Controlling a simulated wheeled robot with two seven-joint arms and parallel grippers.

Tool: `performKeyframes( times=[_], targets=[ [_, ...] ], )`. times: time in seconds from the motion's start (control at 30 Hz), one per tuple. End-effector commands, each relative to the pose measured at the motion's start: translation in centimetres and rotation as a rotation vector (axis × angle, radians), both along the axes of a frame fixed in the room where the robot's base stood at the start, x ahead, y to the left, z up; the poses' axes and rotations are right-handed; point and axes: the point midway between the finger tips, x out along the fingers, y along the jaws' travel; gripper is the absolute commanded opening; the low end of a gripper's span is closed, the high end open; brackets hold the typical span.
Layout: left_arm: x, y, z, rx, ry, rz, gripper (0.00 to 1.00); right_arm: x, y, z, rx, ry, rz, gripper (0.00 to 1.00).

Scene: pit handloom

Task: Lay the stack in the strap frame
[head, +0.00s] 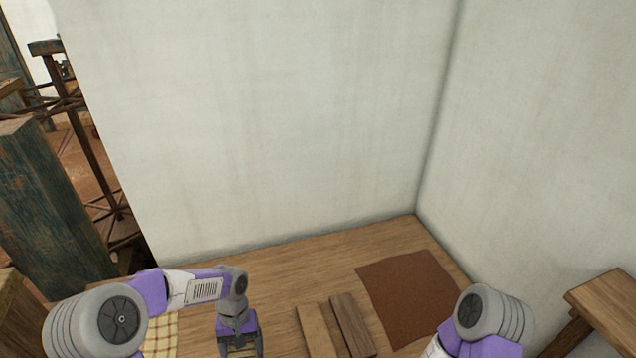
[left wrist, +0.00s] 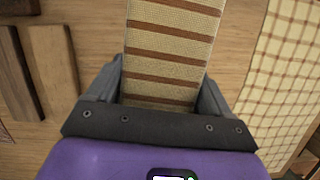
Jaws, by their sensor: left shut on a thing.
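My left gripper (head: 240,348) is low over the wooden table, near the bottom edge of the head view. In the left wrist view it is shut on a folded cloth stack (left wrist: 172,45), cream with brown stripes, which lies between the two grey fingers and extends away past them. Whether the stack touches the table is unclear. Two wooden bars, one lighter (head: 316,332) and one darker (head: 352,325), lie side by side to the right of the gripper; I cannot tell if they belong to the strap frame. My right gripper is outside the view.
A yellow checked cloth (head: 162,335) lies left of my left gripper and also shows in the left wrist view (left wrist: 285,70). A brown mat (head: 405,290) lies at the right of the table (head: 290,270). Pale walls close the back and right. A wooden ledge (head: 610,310) stands far right.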

Motion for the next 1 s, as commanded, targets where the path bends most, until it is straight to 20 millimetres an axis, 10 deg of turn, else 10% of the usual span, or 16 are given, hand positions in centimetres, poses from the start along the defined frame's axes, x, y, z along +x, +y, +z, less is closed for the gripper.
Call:
performKeyframes(
  times=[0.67, 1.0],
  targets=[
    [0.1, -0.9, 0.2, 0.000, 0.013, -0.155, 0.39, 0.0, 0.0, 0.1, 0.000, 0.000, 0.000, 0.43],
    [0.2, 5.5, 0.0, -0.031, 0.040, 0.654, 0.39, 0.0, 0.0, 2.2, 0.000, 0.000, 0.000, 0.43]
  ],
)
